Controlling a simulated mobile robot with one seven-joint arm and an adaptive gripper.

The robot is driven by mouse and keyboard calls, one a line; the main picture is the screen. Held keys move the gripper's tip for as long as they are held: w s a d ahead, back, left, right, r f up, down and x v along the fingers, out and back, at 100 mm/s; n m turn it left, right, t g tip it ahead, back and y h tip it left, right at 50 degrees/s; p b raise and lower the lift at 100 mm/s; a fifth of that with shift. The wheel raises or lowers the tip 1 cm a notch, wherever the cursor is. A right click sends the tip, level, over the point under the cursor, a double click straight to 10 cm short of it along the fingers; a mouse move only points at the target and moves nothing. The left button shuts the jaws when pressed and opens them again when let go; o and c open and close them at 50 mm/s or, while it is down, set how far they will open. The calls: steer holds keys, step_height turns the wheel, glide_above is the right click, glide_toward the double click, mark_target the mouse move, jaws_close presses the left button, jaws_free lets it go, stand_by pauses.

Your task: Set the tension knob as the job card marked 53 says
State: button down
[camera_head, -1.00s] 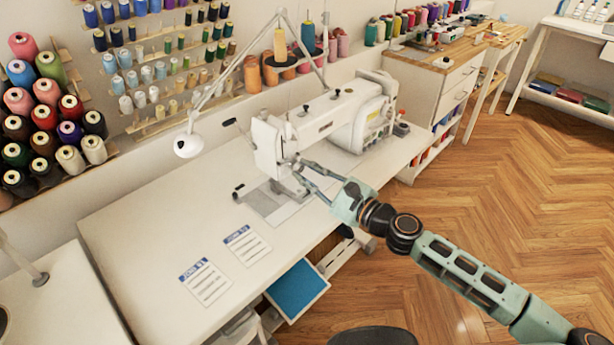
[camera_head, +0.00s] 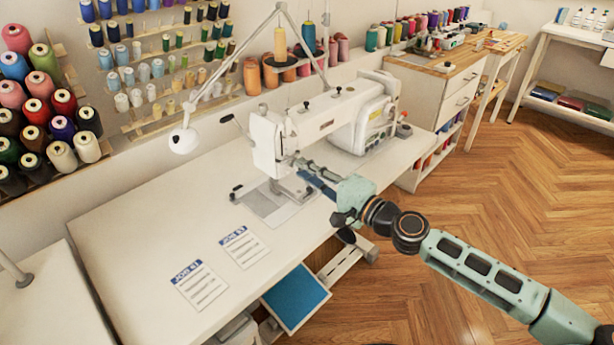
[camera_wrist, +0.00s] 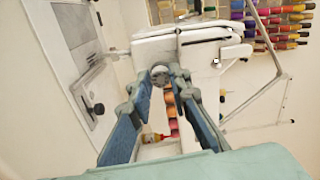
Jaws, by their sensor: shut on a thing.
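The white sewing machine (camera_head: 330,118) stands on the white table. My gripper (camera_head: 299,165) reaches its head end from the right. In the wrist view my gripper (camera_wrist: 163,78) has its two blue-grey fingers converged around the small round tension knob (camera_wrist: 159,77), shut on it. The knob is hidden behind the fingertips in the head view, and its scale cannot be read. Two white job cards with blue headings lie on the table: the nearer left card (camera_head: 201,287) and the farther right card (camera_head: 244,247). Their numbers and lines are too small to read surely.
A white lamp (camera_head: 184,140) hangs left of the machine head. The table (camera_head: 130,235) is mostly clear around the cards. A blue-bottomed drawer (camera_head: 296,297) is below the table's front edge. Thread spools fill the wall racks behind.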

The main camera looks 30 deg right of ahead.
steer(key=shift+d+f+n+b, duration=0.1)
steer(key=shift+n+b, duration=1.6)
steer(key=shift+n, duration=1.75)
steer(key=shift+f+n+b, duration=0.1)
steer(key=shift+n+b, duration=1.55)
steer(key=shift+n, duration=1.8)
steer(key=shift+r, duration=0.1)
steer(key=c, duration=1.8)
jaws_free()
steer(key=shift+s, duration=0.1)
steer(key=v, duration=1.1)
steer(key=shift+s, duration=0.4)
steer(key=shift+d, duration=0.15)
